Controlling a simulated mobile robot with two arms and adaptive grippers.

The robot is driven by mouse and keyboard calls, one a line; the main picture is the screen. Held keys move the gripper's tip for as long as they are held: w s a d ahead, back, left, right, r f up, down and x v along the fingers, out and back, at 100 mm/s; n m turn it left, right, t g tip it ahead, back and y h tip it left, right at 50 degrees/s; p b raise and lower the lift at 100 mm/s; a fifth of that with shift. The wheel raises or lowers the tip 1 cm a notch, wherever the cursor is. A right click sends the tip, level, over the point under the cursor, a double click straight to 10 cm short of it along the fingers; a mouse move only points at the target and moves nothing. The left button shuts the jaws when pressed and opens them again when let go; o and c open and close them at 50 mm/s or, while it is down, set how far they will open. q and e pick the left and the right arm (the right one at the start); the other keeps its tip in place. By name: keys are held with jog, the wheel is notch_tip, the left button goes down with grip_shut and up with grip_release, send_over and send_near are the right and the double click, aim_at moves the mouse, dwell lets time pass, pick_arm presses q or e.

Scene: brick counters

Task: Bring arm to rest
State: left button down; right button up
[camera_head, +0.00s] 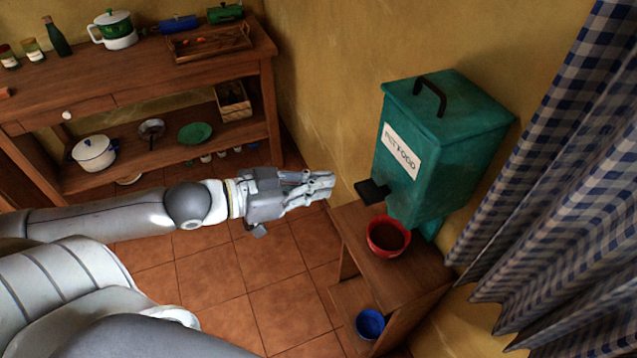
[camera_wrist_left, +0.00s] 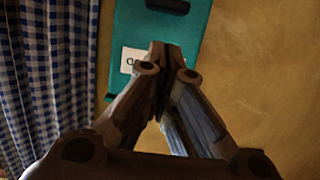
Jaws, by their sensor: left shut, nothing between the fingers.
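My left gripper (camera_head: 318,184) reaches in from the left in the head view. Its arm is stretched out roughly level over the tiled floor. The fingers are shut with nothing between them. They point toward the teal pet food dispenser (camera_head: 440,160) and stop short of its black spout (camera_head: 372,191). In the left wrist view the shut fingertips (camera_wrist_left: 167,52) overlap the teal dispenser (camera_wrist_left: 188,32) and partly hide its label. My right gripper is in neither view.
A red bowl (camera_head: 388,237) sits below the spout on a wooden stand (camera_head: 354,222). A blue bowl (camera_head: 370,324) is lower down. A wooden counter (camera_head: 170,85) with pots stands at back left. A checked curtain (camera_head: 560,170) hangs at right. Tiled floor (camera_head: 270,300) is open.

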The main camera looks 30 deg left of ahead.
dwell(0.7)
pick_arm(q)
jog(key=w+a+f+n+y+b, duration=0.15)
jog(key=a+f+y, duration=0.25)
jog(key=a+f, duration=0.65)
jog(key=w+a+f+n+y, duration=0.1)
jog(key=a+f+n+y, duration=0.25)
jog(key=a+f, duration=0.7)
jog(key=s+f+n+g+y, duration=0.1)
jog(key=s+f, duration=0.1)
jog(key=f, duration=0.5)
jog(key=s+f+g+y, duration=0.1)
jog(key=s+f, duration=0.2)
jog(key=f, duration=0.3)
jog(key=s+d+f+g, duration=0.2)
jog(key=s+f, duration=0.5)
jog(key=f, duration=0.3)
jog(key=s+d+f+g, duration=0.2)
jog(key=s+f+g, duration=0.1)
jog(key=s+f, duration=0.6)
jog(key=s+d+f+g, duration=0.2)
jog(key=s+d+f, duration=0.4)
jog(key=s+d, duration=0.1)
jog(key=s+d+f+m+g+b, duration=0.1)
jog(key=s+d+f+g, duration=0.1)
jog(key=s+d+f, duration=0.4)
jog(key=s+d, duration=0.2)
jog(key=s, duration=0.1)
jog(key=shift+s+d, duration=0.15)
jog(key=shift+s, duration=0.05)
